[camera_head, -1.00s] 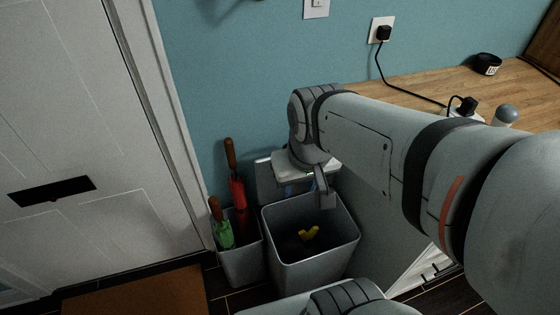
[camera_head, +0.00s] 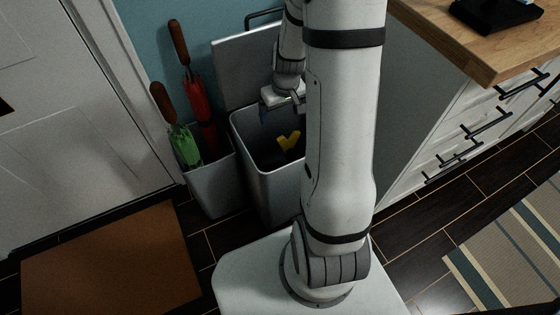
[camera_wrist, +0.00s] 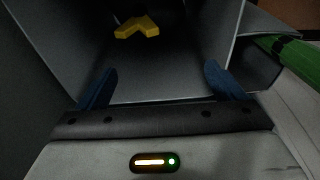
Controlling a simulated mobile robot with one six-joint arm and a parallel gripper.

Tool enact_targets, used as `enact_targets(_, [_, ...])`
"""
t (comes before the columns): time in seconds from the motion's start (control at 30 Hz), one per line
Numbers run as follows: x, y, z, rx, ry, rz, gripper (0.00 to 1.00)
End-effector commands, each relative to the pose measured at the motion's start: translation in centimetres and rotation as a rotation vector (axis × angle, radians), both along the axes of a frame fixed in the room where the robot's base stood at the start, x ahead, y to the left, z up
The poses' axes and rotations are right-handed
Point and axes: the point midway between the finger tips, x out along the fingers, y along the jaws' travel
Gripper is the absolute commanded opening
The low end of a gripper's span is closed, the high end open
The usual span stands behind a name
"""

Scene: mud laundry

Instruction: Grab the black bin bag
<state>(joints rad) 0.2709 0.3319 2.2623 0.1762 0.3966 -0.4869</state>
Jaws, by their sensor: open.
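The black bin bag lies low inside a grey bin (camera_head: 268,188). Its yellow tie (camera_head: 288,141) sticks up and is its clearest part; the black part blends into the dark interior. My gripper (camera_head: 268,112) is at the bin's mouth near the raised lid, pointing down into it, partly hidden by my arm. In the wrist view, my gripper's two blue fingertips (camera_wrist: 160,84) are wide apart with nothing between them. The yellow tie (camera_wrist: 138,27) shows ahead of them, apart from them, slightly left of centre.
The grey lid (camera_head: 240,68) stands open behind the bin. A narrow holder (camera_head: 212,190) with a green umbrella (camera_head: 184,145) and a red umbrella (camera_head: 198,100) stands left of the bin. A white drawer cabinet (camera_head: 440,140) is at right. A brown mat (camera_head: 110,262) lies left.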

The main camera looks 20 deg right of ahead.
Motion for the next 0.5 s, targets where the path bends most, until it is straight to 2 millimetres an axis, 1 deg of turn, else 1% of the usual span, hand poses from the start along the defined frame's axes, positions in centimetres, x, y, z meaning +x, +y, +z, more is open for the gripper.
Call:
enact_targets(0.03, [0.3, -1.0, -4.9, 0.000, 0.011, -0.005, 0.89])
enact_targets(0.1, [0.8, -2.0, -8.2, -0.005, 0.014, -0.003, 0.89])
enact_targets(0.13, [0.9, -2.4, -9.3, -0.006, 0.016, -0.004, 0.89])
enact_targets(0.2, [1.1, -3.0, -11.3, -0.010, 0.017, -0.002, 0.89])
enact_targets(0.23, [1.1, -3.2, -11.9, -0.011, 0.018, -0.002, 0.89])
enact_targets(0.33, [1.2, -3.7, -13.2, -0.014, 0.018, 0.000, 0.89])
enact_targets(0.5, [1.4, -3.9, -15.0, -0.014, 0.020, -0.002, 0.89])
